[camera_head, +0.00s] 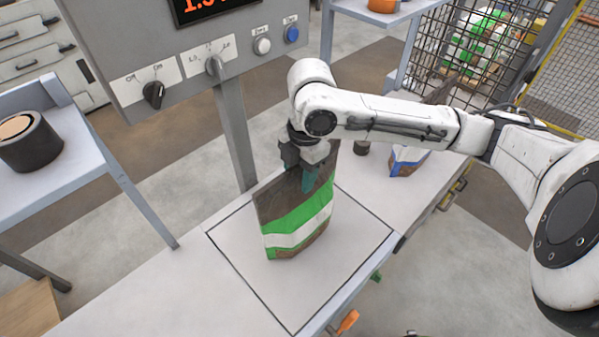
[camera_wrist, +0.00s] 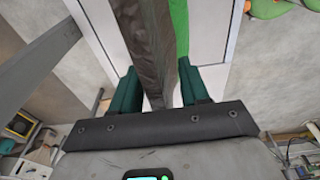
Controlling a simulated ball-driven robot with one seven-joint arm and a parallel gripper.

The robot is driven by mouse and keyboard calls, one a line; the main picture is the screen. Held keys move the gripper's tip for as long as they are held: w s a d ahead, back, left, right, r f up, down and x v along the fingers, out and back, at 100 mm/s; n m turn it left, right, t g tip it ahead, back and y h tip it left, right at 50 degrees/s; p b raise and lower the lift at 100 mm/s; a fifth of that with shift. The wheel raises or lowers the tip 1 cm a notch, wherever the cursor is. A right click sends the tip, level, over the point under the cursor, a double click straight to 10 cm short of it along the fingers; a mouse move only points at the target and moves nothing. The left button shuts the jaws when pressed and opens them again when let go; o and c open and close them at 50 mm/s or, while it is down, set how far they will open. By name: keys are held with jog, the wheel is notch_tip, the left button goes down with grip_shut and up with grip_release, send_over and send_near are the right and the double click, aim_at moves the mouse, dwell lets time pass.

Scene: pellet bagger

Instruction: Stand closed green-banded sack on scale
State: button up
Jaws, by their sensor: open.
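The green-banded sack (camera_head: 294,222) is brown with a green band and a white band. It stands roughly upright on the scale plate (camera_head: 350,250), the outlined square in the bench top. My gripper (camera_head: 308,181) is at the upper part of the sack, pointing down. In the wrist view my gripper (camera_wrist: 158,85) is open, its two green fingers on either side of the sack (camera_wrist: 148,45). The gripper hides part of the sack's top, so I cannot tell how its mouth is closed.
A grey control panel (camera_head: 190,75) on a post (camera_head: 235,135) stands behind the scale. A blue-banded sack (camera_head: 407,163) is on the bench to the right. A dark roll (camera_head: 30,143) sits on the left side table. The bench left of the plate is clear.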

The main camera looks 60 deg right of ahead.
jog(key=r, duration=0.7)
jog(key=d+r, duration=0.1)
jog(key=r, duration=0.2)
jog(key=shift+s+d+r, duration=0.1)
jog(key=shift+s+r, duration=0.1)
jog(key=shift+r, duration=0.15)
